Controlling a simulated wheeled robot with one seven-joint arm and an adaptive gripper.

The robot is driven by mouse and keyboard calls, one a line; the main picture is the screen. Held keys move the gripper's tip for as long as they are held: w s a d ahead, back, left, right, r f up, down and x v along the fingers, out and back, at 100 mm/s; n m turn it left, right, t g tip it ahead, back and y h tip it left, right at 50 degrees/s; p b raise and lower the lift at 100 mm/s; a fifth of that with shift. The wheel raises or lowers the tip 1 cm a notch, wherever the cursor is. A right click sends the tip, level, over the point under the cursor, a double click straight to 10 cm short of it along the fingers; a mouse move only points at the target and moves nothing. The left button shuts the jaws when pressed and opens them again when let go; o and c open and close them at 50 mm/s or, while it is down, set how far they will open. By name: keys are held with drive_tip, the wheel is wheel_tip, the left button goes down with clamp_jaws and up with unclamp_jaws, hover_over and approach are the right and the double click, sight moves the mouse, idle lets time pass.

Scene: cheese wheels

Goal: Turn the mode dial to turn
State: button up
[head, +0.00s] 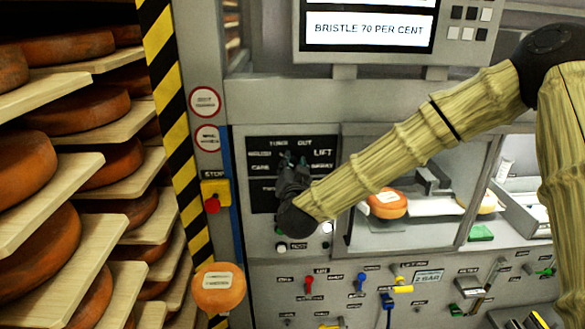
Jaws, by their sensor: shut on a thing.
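The mode dial sits on a black panel (262,200) at the middle left of the machine front, with white words around it, LIFT among them. My gripper (290,160) is at this panel, and its dark fingers are shut on the dial. The gripper and wrist hide most of the dial, so I cannot tell which word it points to. My arm reaches in from the right.
A screen (369,28) above reads BRISTLE 70 PER CENT. A red stop button (212,204) on yellow is left of the panel. Shelves of orange cheese wheels (86,108) fill the left. Levers, including a red one (309,285), line the lower panel. A cheese (387,204) sits behind the window.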

drive_tip(key=shift+f+b, duration=0.1)
drive_tip(key=shift+b, duration=0.3)
drive_tip(key=m+b, duration=0.2)
drive_tip(key=b, duration=0.2)
drive_tip(key=shift+f+m, duration=0.1)
drive_tip(key=shift+m, duration=0.2)
drive_tip(key=m+b, duration=0.1)
drive_tip(key=b, duration=0.2)
drive_tip(key=shift+m, duration=0.3)
drive_tip(key=shift+m+b, duration=0.6)
drive_tip(key=shift+b, duration=0.25)
drive_tip(key=shift+r+m+b, duration=0.3)
drive_tip(key=o, duration=1)
drive_tip(key=shift+w+d, duration=0.1)
drive_tip(key=shift+d, duration=0.05)
